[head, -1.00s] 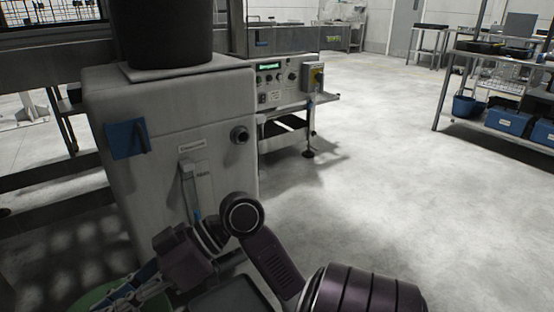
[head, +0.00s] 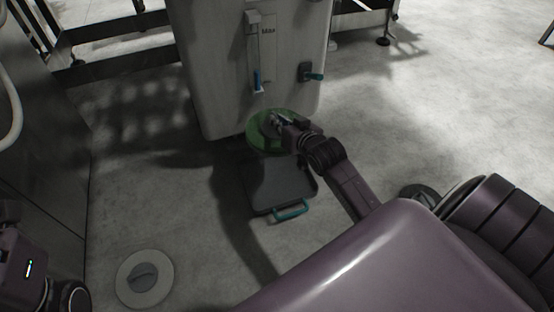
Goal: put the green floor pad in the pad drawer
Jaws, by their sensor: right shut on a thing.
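The green floor pad (head: 256,144) is a round disc with a grey centre, in front of the lower part of the white cabinet. My right gripper (head: 274,121) reaches in from the right and is shut on the pad at its centre; the fingertips are small and partly hidden. The pad drawer (head: 272,180) is a dark grey tray with a teal handle (head: 291,211), pulled out low from the cabinet. Its visible floor looks bare. The pad is above the drawer's back end and hides it.
A light grey disc (head: 145,279) lies on the floor at lower left. Floor left of the drawer is clear.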

